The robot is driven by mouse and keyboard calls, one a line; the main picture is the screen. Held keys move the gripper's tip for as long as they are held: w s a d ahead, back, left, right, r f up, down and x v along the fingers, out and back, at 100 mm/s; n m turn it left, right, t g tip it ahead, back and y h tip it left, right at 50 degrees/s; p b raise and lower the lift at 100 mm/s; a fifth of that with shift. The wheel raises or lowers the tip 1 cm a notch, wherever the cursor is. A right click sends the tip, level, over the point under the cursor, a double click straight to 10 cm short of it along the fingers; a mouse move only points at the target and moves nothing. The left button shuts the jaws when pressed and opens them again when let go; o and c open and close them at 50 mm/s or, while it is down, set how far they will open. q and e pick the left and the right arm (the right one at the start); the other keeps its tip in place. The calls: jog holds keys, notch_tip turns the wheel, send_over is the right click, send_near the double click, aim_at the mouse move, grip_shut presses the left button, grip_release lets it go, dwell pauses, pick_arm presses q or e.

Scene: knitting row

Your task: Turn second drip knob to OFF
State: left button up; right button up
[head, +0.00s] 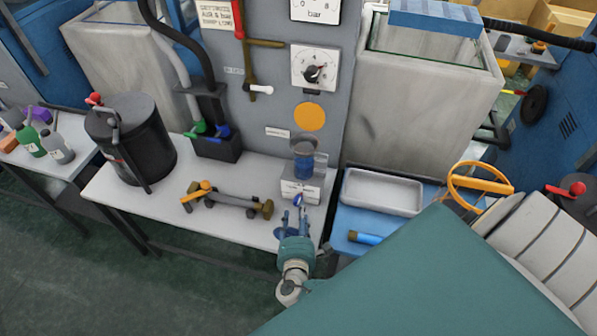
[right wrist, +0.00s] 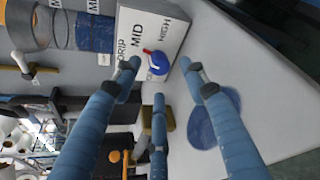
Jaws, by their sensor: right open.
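The drip knob (right wrist: 159,64) is a small blue round knob with a red-tipped pointer on the face of a white box (right wrist: 178,18). DRIP, MID and HIGH are lettered around it; no OFF mark can be read. The red tip points to the upper left, near MID. In the head view the box (head: 300,188) stands on the white table under a clear blue-tinted container (head: 304,158). My right gripper (head: 293,213) is open in front of the knob. In the right wrist view its blue fingers (right wrist: 158,73) spread around the knob, apparently not touching it. My left gripper is not in view.
A grey and brass valve piece with an orange handle (head: 230,200) lies left of the box. A black pot (head: 130,138) stands farther left. Right of the box are a grey tray (head: 382,192) and a blue cylinder (head: 365,238). A large teal surface fills the lower right.

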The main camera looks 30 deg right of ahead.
aim_at(297, 205)
jog(key=x, duration=0.4)
jog(key=shift+w, duration=0.15)
jog(key=shift+c, duration=0.5)
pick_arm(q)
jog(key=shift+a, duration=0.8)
pick_arm(e)
jog(key=shift+a, duration=0.1)
grip_shut()
